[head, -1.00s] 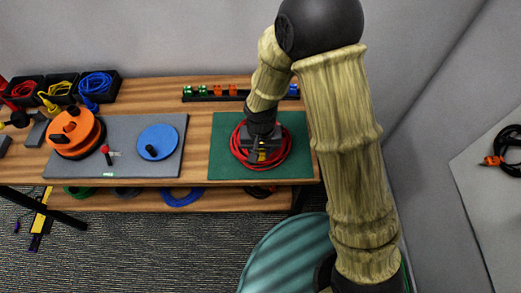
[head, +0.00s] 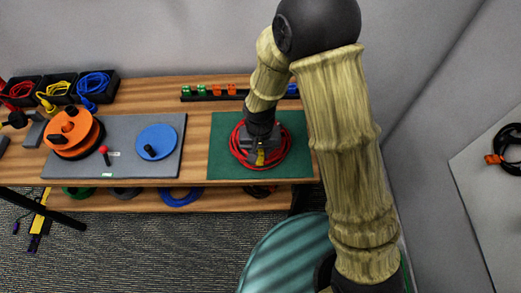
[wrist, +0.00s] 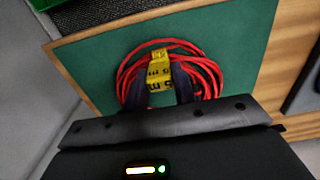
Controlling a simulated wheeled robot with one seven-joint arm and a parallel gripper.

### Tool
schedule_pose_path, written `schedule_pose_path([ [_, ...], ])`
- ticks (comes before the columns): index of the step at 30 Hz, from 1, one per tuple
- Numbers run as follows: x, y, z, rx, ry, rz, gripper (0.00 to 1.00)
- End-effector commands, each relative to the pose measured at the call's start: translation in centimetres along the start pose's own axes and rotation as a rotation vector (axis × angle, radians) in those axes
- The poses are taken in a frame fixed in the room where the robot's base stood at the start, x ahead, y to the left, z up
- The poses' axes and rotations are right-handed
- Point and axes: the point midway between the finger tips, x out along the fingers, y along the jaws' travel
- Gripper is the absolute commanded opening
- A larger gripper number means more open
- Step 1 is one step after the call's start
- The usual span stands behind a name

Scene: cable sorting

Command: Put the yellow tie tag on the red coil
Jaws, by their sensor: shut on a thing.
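The red coil (head: 284,153) lies on the green mat (head: 220,165) on the bench, and it also shows in the wrist view (wrist: 212,82). My gripper (wrist: 160,88) points down over the coil. Its dark fingers are shut on the yellow tie tag (wrist: 158,74), which carries black print. The tag also shows below the gripper in the head view (head: 261,158). In the wrist view a yellow part lies across the coil's far strands. Whether the tag is fastened around the strands I cannot tell.
A grey board (head: 114,165) with an orange reel (head: 75,134) and a blue disc (head: 157,142) lies left of the mat. A dark rack (head: 216,94) with small colored clips stands behind. Black bins of cables (head: 95,88) are at the back left.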

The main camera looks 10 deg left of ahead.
Motion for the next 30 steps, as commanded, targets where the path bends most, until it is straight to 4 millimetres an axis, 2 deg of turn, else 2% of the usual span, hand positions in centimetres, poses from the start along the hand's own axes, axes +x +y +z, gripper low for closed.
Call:
schedule_pose_path([
  [29,0.31,0.05,0.1,0.0,-0.003,0.001,0.05],
  [30,0.32,0.06,0.1,0.0,-0.004,0.002,0.32],
])
